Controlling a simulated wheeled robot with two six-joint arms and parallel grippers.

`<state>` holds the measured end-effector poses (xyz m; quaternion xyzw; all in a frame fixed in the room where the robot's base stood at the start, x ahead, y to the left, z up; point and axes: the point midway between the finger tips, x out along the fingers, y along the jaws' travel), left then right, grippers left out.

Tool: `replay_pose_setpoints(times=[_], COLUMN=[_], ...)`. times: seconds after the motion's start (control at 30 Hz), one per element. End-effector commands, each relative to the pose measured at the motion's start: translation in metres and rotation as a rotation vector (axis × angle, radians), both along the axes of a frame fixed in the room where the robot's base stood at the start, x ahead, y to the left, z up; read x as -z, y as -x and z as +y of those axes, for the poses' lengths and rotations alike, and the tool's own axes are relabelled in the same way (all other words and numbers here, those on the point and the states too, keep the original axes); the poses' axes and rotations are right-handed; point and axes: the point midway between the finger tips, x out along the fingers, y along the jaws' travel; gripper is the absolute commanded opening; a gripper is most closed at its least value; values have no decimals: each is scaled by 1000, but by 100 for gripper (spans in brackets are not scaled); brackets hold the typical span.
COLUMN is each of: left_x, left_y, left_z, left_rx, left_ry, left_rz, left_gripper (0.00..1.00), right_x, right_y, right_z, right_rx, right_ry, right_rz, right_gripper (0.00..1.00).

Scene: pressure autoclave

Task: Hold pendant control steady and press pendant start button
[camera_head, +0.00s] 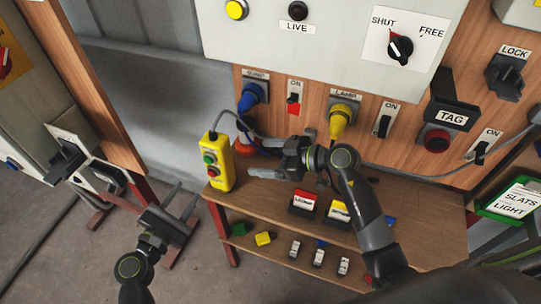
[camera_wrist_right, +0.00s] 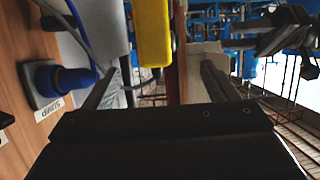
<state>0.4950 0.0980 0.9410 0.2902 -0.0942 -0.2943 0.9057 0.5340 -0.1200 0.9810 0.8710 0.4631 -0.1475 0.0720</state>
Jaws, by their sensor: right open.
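The yellow pendant control (camera_head: 217,164) stands upright at the left end of the wooden shelf, with green and red buttons on its front and a cable from its top. It also shows in the right wrist view (camera_wrist_right: 152,35), beyond and between the fingers. My right gripper (camera_head: 256,147) is open and empty, to the right of the pendant and apart from it, pointing left towards it. My left gripper (camera_head: 186,200) is open and empty, in front of the shelf, below and left of the pendant. Which button is start cannot be read.
A blue plug (camera_head: 251,97) and a yellow plug (camera_head: 341,119) sit in the panel behind, with cables running near the shelf. Red and yellow labelled blocks (camera_head: 304,202) stand on the shelf right of the pendant. A lever box (camera_head: 68,158) is at left.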

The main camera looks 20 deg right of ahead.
Motion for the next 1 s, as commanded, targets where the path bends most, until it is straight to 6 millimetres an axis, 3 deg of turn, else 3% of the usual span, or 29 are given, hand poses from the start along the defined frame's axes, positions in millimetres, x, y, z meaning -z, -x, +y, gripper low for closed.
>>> replay_pose_setpoints(times=[0.27,1.0], left_x=[0,0], left_y=[0,0], left_z=[0,0], left_rx=[0,0], left_ry=[0,0], left_rz=[0,0], left_gripper=[36,36], right_x=[7,56], right_y=[-6,-76], right_z=[-5,93], right_rx=[35,31], right_ry=[58,57], right_rz=[29,29], right_gripper=[80,80])
